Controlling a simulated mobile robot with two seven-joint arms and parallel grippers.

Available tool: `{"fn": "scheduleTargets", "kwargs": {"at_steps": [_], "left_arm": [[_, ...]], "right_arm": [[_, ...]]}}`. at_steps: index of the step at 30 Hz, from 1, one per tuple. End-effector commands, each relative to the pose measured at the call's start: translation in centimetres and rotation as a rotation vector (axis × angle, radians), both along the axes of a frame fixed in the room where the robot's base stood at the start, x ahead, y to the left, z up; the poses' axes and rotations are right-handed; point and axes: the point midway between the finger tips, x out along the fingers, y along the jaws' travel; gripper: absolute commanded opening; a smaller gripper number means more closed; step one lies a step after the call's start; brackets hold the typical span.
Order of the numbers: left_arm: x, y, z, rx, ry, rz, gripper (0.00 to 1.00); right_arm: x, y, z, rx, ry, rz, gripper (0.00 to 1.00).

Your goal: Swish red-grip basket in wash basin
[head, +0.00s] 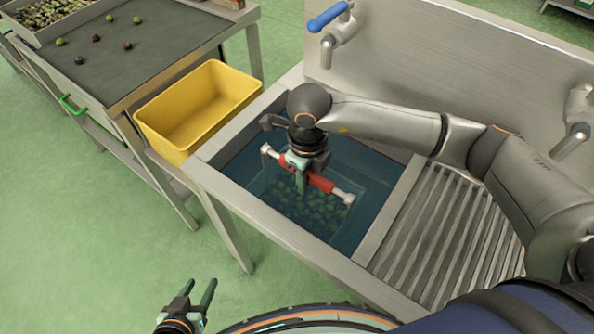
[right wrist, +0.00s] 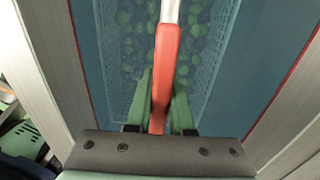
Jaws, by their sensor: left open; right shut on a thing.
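The wash basin (head: 237,180) is filled with blue water in the head view. A mesh basket (right wrist: 205,80) with green olives sits down in the water; the olives show through it in both views. Its red grip (head: 320,182) spans above it between pale end fittings. My right gripper (head: 303,180) reaches down over the basin and is shut on the red grip, which also shows between the green fingers in the right wrist view (right wrist: 164,75). My left gripper (head: 200,292) is open and empty, over the floor at the bottom of the head view.
A ribbed steel drainboard (head: 440,240) lies right of the basin. A blue-handled tap (head: 330,30) is on the back panel. An empty yellow bin (head: 200,105) hangs between the basin and a sorting table (head: 120,50) with a few loose olives. Open floor lies at left.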

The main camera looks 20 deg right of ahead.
Motion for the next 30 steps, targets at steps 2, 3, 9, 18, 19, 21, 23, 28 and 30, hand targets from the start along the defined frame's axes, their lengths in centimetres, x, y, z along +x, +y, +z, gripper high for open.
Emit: {"fn": "scheduleTargets", "kwargs": {"at_steps": [2, 3, 9, 18, 19, 21, 23, 28, 30], "left_arm": [[0.0, 0.0, 0.3, 0.000, 0.000, 0.000, 0.53], [0.0, 0.0, 0.3, 0.000, 0.000, 0.000, 0.53], [0.0, 0.0, 0.6, 0.000, 0.000, 0.000, 0.53], [-0.2, 0.0, 0.2, 0.001, 0.003, -0.002, 0.53], [-0.1, 0.0, 0.1, 0.001, 0.003, -0.002, 0.53], [-0.1, 0.0, -0.2, 0.001, 0.002, -0.002, 0.53], [-0.1, 0.0, -0.4, 0.000, 0.002, -0.001, 0.53], [-0.1, 0.0, -1.0, 0.000, 0.001, -0.001, 0.53], [0.0, 0.0, -1.2, 0.000, 0.001, 0.000, 0.53]], "right_arm": [[-0.4, -0.4, 0.3, 0.002, -0.004, 0.000, 0.00], [-0.7, -0.6, 0.2, 0.002, -0.004, 0.000, 0.00], [-1.8, -1.5, 0.2, 0.002, -0.004, -0.001, 0.00], [-1.8, -1.5, 0.1, 0.002, -0.006, -0.002, 0.00], [-1.6, -1.4, 0.0, 0.002, -0.006, -0.002, 0.00], [-1.2, -1.0, 0.0, 0.002, -0.006, -0.001, 0.00], [-0.8, -0.7, 0.0, 0.002, -0.006, -0.002, 0.00], [0.3, 0.2, 0.0, 0.004, -0.005, 0.000, 0.00], [0.8, 0.6, 0.0, 0.004, -0.006, 0.000, 0.00]]}}
